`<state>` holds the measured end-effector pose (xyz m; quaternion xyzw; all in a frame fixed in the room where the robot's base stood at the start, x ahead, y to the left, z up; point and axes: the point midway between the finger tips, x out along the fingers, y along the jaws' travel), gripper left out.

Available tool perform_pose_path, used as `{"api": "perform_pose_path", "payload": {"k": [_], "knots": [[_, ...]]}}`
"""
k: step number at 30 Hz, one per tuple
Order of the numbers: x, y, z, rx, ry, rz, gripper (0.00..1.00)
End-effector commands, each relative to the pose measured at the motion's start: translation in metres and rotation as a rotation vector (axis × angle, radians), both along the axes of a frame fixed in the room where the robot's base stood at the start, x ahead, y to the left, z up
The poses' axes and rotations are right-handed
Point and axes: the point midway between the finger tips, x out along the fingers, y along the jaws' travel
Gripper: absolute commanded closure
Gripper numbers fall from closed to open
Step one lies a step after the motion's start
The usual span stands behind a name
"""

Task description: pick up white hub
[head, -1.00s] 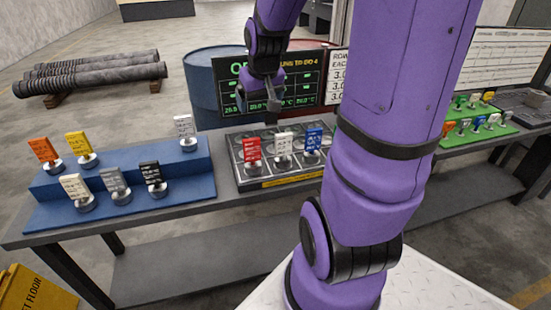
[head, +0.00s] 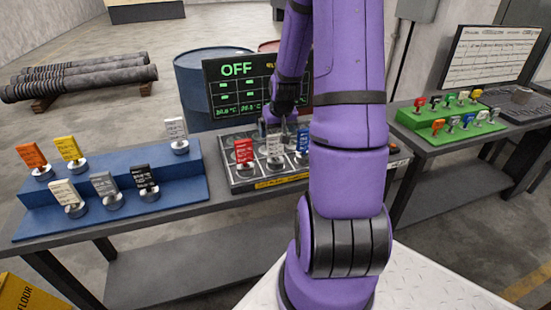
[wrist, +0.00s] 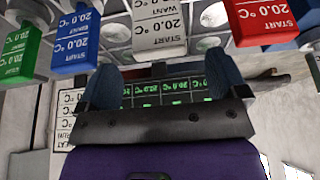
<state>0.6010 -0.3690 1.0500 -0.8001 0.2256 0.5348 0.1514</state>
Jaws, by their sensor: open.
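A white hub (head: 274,150), a white tag on a round metal base, stands in the dark tray (head: 242,186) between a red hub (head: 244,152) and a blue hub (head: 303,147). My gripper (head: 278,124) is just behind and above the white hub, partly hidden by my arm. In the wrist view, seen upside down, the gripper (wrist: 163,75) is open and empty. The white hub (wrist: 158,25) is beyond the fingertips, roughly centred between them and apart from them. The red hub (wrist: 262,20) and blue hub (wrist: 76,40) stand on either side.
A green hub (wrist: 18,50) stands past the blue one. A display panel reading OFF (head: 237,85) rises behind the tray. The blue stepped stand (head: 110,222) at left holds several hubs, including white ones. A green stand (head: 432,142) is at right.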

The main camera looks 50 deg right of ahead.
Motion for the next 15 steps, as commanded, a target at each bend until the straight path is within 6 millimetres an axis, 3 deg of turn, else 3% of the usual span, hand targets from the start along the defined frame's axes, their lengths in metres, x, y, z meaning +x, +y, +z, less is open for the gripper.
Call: {"api": "perform_pose_path", "payload": {"k": [8,15], "knots": [[0.005,-0.002,-0.014,0.000,0.001,0.001,0.08],[0.012,-0.008,-0.040,0.001,0.002,0.001,0.08]]}}
